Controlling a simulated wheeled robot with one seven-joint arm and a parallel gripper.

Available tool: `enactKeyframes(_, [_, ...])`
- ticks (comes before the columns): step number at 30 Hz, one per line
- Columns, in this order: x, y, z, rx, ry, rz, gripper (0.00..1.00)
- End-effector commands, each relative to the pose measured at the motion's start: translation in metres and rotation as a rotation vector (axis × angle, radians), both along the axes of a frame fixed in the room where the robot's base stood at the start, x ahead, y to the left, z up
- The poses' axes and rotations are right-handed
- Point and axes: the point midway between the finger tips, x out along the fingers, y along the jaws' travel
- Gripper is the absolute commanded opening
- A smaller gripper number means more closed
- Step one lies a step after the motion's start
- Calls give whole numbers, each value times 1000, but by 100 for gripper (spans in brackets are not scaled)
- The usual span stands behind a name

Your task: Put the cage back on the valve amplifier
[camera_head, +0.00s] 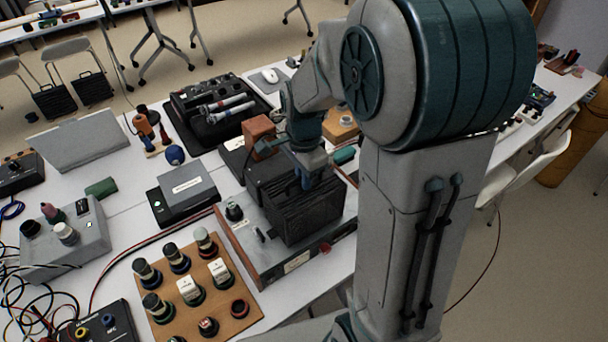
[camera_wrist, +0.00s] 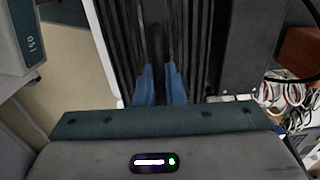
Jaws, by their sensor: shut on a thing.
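The cage (camera_head: 312,217) is a black slatted box. My gripper (camera_head: 306,183) comes down on its top from above. In the wrist view my gripper's blue fingers (camera_wrist: 161,84) are shut on a dark bar at the middle of the cage's slatted top (camera_wrist: 122,40). The valve amplifier (camera_head: 262,256) is a grey chassis with wooden side panels, directly below the cage. The cage looks roughly upright and covers much of the chassis. I cannot tell whether its lower edge touches the amplifier. Any valves are hidden behind the cage.
A brown block (camera_head: 259,133) stands on dark equipment behind the amplifier. A grey box (camera_head: 187,191) is to the left. A wooden board (camera_head: 207,285) with several valves and sockets is at the front left. A black tray (camera_head: 212,108) with tools lies farther back.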

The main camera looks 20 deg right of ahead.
Motion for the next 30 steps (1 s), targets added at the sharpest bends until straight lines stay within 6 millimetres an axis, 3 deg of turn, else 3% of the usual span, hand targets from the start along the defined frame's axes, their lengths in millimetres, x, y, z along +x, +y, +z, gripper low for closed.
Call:
enactKeyframes(3, [0, 0, -2, 0, 0, 0, 0])
enactKeyframes(6, [0, 0, -1, 0, -1, 0, 31])
enactKeyframes(7, [0, 0, -1, 0, -1, 0, 35])
enactKeyframes(15, [0, 0, -1, 0, 0, 0, 35])
enactKeyframes(19, [1, 0, 9, 0, -3, 0, 35])
enactKeyframes(30, [1, 0, 88, 0, -6, 0, 35])
